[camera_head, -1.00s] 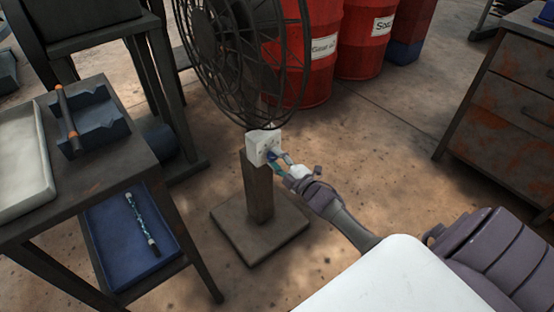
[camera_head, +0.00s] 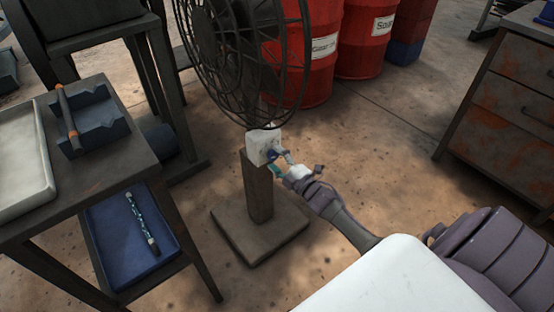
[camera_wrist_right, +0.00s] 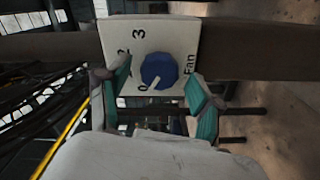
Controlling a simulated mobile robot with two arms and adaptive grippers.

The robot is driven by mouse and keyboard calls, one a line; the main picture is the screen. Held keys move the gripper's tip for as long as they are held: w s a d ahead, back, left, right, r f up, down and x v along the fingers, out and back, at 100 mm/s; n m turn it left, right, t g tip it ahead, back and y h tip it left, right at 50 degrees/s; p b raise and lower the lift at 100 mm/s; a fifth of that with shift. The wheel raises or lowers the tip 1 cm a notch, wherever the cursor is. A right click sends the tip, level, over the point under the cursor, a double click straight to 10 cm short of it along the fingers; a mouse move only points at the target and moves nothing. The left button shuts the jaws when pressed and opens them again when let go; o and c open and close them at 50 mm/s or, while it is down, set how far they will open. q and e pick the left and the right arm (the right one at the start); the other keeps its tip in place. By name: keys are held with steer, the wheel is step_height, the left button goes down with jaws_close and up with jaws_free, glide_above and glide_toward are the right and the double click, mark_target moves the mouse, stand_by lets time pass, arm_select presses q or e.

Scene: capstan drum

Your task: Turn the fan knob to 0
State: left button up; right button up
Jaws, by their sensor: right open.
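The fan knob is a round blue dial (camera_wrist_right: 158,71) on a white control box (camera_wrist_right: 180,38), marked 3, 2, 0 and "Fan" in the right wrist view. Its pale pointer is directed toward the 0 mark. In the head view the white box (camera_head: 258,143) sits on the post under the fan cage, with the small blue knob (camera_head: 271,154) on its side. My right gripper (camera_head: 279,161) is open in front of the knob. In the right wrist view its teal fingertips (camera_wrist_right: 158,86) stand apart on both sides of the knob, holding nothing. My left gripper is not in view.
The black fan cage (camera_head: 247,55) stands above the box, on a post with a square base (camera_head: 275,238). A table (camera_head: 105,168) with a white tray (camera_head: 43,175) stands at left. Red drums (camera_head: 305,65) are behind.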

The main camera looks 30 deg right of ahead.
steer(key=s, duration=1.2)
steer(key=shift+d, duration=0.45)
